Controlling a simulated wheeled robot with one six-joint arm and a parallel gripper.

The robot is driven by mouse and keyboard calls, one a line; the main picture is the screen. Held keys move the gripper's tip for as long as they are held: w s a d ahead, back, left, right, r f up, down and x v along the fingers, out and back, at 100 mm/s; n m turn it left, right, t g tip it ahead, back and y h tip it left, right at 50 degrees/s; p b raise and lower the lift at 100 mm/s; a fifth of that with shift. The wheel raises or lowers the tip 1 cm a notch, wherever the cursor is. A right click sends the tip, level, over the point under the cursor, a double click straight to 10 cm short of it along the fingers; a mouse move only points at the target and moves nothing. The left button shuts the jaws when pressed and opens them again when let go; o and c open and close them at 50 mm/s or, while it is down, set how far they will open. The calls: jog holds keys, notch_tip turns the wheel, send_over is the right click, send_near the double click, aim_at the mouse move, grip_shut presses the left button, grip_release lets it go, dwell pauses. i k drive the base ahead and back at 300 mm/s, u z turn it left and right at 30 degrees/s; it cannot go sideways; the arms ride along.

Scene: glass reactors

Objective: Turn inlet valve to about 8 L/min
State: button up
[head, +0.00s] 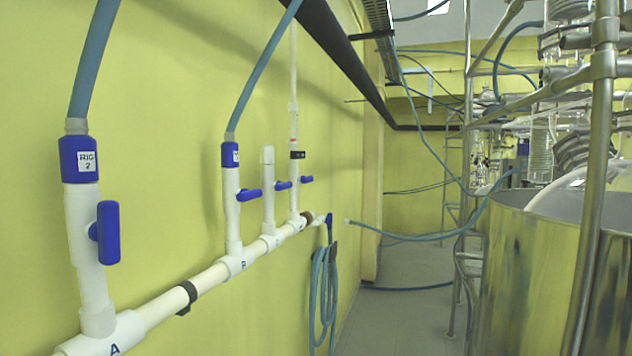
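A white pipe manifold (212,277) runs along the yellow wall, with several upright branches. The nearest branch, lettered A, has a blue valve handle (107,232) standing upright and a blue collar (79,159) labelled RIG 2. The branch lettered B has a blue handle (249,195) pointing out sideways. Two farther branches have similar small blue handles, one on a short capped stub (268,180) and one below a slim clear vertical tube (294,125). No handle is marked as the inlet valve, and no flow reading is legible. My gripper is not in view.
Blue hoses (262,72) rise from the first two branches. A coiled blue hose (323,290) hangs at the manifold's far end. A large shiny metal vessel (522,275) and metal posts (597,150) stand at right. Grey floor (400,315) is open between.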

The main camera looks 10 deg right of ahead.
aim_at(303, 179)
jog(key=z, duration=0.25)
jog(key=i, duration=0.9)
jog(key=z, duration=0.05)
